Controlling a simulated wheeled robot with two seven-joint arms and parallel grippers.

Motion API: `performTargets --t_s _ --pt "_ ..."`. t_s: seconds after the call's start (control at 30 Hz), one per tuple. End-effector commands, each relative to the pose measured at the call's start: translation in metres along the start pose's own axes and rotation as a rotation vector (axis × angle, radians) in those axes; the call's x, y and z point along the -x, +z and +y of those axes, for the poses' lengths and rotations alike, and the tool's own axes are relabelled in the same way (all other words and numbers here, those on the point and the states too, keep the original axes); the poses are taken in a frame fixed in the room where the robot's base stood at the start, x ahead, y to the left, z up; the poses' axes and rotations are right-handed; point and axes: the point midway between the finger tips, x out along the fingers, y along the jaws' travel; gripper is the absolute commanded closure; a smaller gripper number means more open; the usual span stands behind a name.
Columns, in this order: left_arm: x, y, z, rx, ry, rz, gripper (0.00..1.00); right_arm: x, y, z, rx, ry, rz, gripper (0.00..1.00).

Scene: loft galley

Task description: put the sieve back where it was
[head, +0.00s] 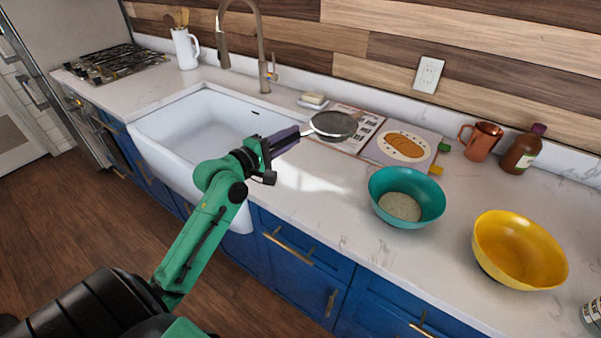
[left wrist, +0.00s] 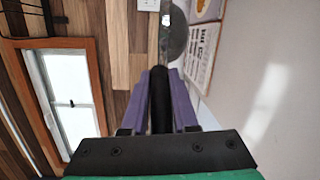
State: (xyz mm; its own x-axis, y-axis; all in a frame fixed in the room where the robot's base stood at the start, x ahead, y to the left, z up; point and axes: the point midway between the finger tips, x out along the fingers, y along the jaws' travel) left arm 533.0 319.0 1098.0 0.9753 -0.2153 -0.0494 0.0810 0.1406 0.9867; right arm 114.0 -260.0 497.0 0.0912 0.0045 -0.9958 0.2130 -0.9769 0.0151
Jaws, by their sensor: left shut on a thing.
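The sieve (head: 335,125) has a round dark mesh bowl with a metal rim. It shows in the head view over the counter's back part, in front of an open book. My left gripper (head: 287,142) is shut on the sieve's handle and holds it level with the bowl pointing right. In the left wrist view the dark handle lies between the purple fingers (left wrist: 160,100), and the sieve's bowl (left wrist: 174,36) shows beyond them. Whether the bowl touches anything below cannot be told. My right gripper is not in view.
A teal bowl (head: 427,205) with grainy contents and a yellow bowl (head: 520,262) stand on the counter (head: 330,215). Behind are an open book (head: 372,128), a copper mug (head: 481,140) and a brown bottle (head: 522,152). A white sink (head: 215,120) with a tall faucet is left.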

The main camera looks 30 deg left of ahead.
Motion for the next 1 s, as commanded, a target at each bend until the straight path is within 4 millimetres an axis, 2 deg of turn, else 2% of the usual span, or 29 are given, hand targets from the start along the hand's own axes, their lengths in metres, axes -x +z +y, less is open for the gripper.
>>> performTargets --t_s 0.03,0.17,0.5,0.87,0.9,0.93,0.97,1.0 --pt "0.0 -0.003 -0.018 0.001 -0.005 0.002 1.0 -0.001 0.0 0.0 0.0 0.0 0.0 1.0" --pt "-0.003 -0.009 -0.059 -0.001 -0.004 0.0 1.0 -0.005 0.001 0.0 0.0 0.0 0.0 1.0" --pt "-0.006 -0.018 -0.119 -0.003 0.001 -0.002 1.0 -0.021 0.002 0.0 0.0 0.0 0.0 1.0" --pt "-0.006 -0.019 -0.125 -0.002 0.003 -0.001 1.0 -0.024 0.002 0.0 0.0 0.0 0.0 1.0" --pt "-0.006 -0.019 -0.124 -0.002 0.001 -0.001 0.61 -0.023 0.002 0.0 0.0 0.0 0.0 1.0" --pt "-0.006 -0.019 -0.124 -0.002 0.001 -0.001 0.5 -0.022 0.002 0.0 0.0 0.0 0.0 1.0" --pt "-0.006 -0.019 -0.124 -0.002 0.001 -0.001 0.43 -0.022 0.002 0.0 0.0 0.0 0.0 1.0" --pt "-0.006 -0.019 -0.124 -0.002 0.001 -0.001 0.43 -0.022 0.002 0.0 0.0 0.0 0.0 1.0"
